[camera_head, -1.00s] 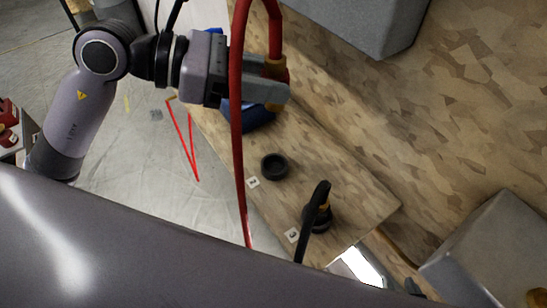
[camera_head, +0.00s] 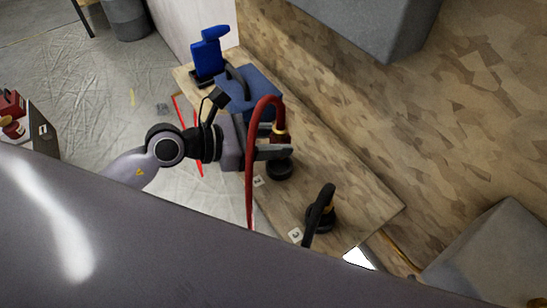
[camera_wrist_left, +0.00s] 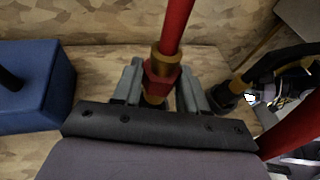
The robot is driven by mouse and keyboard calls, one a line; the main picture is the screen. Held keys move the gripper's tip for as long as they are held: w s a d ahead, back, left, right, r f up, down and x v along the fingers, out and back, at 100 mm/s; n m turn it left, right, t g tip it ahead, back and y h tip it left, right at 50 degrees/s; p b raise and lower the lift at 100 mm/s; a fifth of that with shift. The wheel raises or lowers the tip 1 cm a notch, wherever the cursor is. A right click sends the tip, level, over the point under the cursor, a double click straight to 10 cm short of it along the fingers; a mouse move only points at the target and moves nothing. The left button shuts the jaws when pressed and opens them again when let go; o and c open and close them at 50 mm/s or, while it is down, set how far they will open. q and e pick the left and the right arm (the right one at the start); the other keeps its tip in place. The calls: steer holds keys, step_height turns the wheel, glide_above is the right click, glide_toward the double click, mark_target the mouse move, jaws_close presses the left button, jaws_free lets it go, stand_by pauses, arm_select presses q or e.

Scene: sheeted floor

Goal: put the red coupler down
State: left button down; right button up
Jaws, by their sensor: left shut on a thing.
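The red coupler (camera_head: 281,137), a red body with brass collars on a looping red hose (camera_head: 249,175), is held upright in my left gripper (camera_head: 273,152). In the left wrist view the coupler (camera_wrist_left: 161,76) sits between the two grey fingers, which are shut on it. A round black holder (camera_head: 280,170) stands on the wooden board directly below the gripper, beside a numbered label (camera_head: 258,181). The fingers partly cover the holder, and I cannot tell whether the coupler's lower end touches it. My right gripper is not in view.
A black coupler with a black hose (camera_head: 318,208) stands in another holder nearer the board's front end. A blue block (camera_head: 262,84) and a blue fixture (camera_head: 208,55) stand behind my gripper. A grey box (camera_head: 375,22) is upper right. The wooden wall borders the board.

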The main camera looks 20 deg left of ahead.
arm_select(q)
steer(key=shift+f+b, duration=0.6)
steer(key=shift+f, duration=2.1)
steer(key=shift+f, duration=0.15)
steer(key=c, duration=0.6)
jaws_free()
